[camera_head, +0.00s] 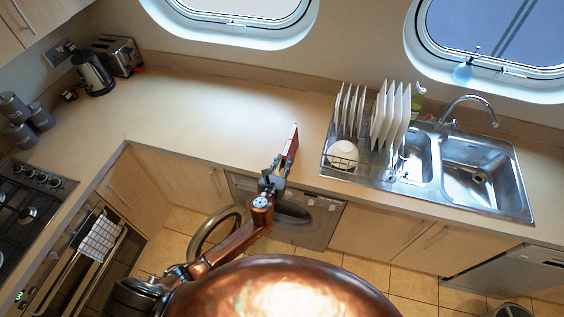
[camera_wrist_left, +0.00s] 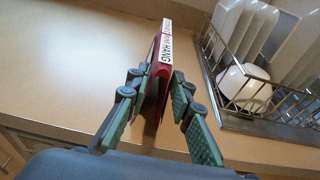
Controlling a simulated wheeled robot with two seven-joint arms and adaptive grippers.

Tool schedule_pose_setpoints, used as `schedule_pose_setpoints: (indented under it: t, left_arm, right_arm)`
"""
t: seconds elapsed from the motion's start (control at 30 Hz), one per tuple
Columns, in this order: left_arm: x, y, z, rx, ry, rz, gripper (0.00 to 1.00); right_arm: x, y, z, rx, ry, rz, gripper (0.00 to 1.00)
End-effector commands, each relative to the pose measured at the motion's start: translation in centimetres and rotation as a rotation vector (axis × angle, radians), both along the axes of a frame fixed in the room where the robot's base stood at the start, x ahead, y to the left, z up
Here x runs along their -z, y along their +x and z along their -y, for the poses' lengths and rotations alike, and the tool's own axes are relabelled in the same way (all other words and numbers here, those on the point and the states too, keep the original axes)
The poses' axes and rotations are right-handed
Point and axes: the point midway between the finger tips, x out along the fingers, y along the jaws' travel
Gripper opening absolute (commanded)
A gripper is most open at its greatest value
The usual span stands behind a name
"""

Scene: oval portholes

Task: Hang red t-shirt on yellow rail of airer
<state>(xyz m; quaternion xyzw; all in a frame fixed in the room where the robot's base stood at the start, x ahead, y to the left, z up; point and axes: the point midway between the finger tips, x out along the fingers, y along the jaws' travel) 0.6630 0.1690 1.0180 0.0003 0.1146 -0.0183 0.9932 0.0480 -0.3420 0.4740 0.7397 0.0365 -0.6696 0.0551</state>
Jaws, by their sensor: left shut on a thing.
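My left gripper (camera_head: 277,168) is shut on a thin red flat thing (camera_head: 292,142), held on edge near the front of the worktop. In the left wrist view, my left gripper (camera_wrist_left: 157,82) has a finger on each side of the red thing (camera_wrist_left: 158,85). A white label with dark and red print, partly reading "HANG", runs along its upper edge. It looks like a stiff book or box; I cannot make out a t-shirt. No airer or yellow rail shows in either view. My right gripper is not in view.
A wire dish rack (camera_head: 345,165) with upright white plates and a bowl (camera_head: 342,155) stands right of the gripper, beside a steel sink (camera_head: 480,175). A kettle (camera_head: 92,74) and toaster (camera_head: 118,55) stand at the back left. The worktop (camera_head: 200,110) between is clear.

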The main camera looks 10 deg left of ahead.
Motion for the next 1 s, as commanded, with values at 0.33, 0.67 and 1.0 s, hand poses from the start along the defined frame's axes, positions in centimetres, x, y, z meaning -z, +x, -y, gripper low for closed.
schedule_pose_setpoints:
  t: [0.33,0.67,1.0]
  left_arm:
    - [0.0,0.0,0.0,0.000,0.000,0.000,0.38]
    - [-0.1,-0.2,0.0,0.000,0.000,0.000,0.38]
    - [-1.3,-5.9,-0.2,0.001,0.001,-0.001,0.38]
  right_arm:
    - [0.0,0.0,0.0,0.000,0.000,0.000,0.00]
    - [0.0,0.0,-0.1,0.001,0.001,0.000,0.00]
    - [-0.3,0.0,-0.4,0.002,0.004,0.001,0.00]
